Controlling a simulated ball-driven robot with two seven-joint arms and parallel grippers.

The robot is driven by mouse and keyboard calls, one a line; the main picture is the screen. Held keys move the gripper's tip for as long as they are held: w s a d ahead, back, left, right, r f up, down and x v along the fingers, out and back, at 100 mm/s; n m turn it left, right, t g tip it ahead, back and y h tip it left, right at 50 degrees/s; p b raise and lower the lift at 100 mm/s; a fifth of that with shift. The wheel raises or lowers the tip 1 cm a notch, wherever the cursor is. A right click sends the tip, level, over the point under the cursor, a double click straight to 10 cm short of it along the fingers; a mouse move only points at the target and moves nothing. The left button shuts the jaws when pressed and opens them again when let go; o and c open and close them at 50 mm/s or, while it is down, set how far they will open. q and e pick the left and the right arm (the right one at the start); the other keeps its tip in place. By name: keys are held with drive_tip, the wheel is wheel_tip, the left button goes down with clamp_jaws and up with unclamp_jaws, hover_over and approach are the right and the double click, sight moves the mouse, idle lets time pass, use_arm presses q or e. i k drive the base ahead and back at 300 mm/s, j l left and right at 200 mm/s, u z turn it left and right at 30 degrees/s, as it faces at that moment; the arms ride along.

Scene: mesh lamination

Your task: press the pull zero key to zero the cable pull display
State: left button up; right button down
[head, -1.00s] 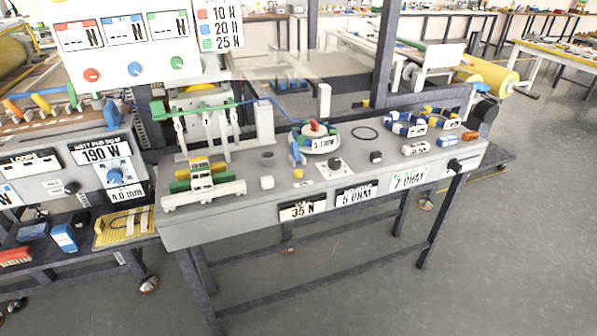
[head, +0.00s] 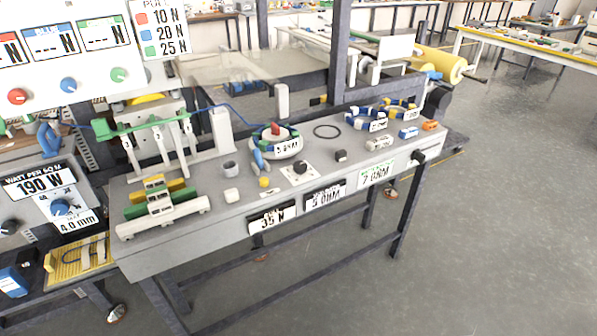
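A bench (head: 150,262) with a light grey top holds several devices. On its front edge a display (head: 272,217) reads 35 N. Above it on the top are a small yellow button (head: 264,182), a white block (head: 232,195) and a black knob (head: 300,167) on a white plate. No readable label marks any of these as the pull zero key. Two more front displays read 5 OHM (head: 324,195) and what looks like 7 OHM (head: 376,174). Neither of my grippers is in view.
A white panel (head: 100,72) at upper left has displays with dashes and red, blue and green knobs. A 190 W unit (head: 40,183) stands left of the bench. A dark post (head: 338,60) rises behind the bench. Open grey floor (head: 480,250) lies to the right.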

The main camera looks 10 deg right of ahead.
sight(264, 182)
drive_tip(key=i+j+z, duration=0.2)
drive_tip(key=i+j, duration=0.2)
drive_tip(key=j, duration=0.25)
drive_tip(key=i+j+z, duration=0.1)
drive_tip(key=j, duration=0.25)
drive_tip(key=i+j+z, duration=0.1)
drive_tip(key=i+j, duration=0.15)
drive_tip(key=i+j+z, duration=0.1)
drive_tip(key=j, duration=0.35)
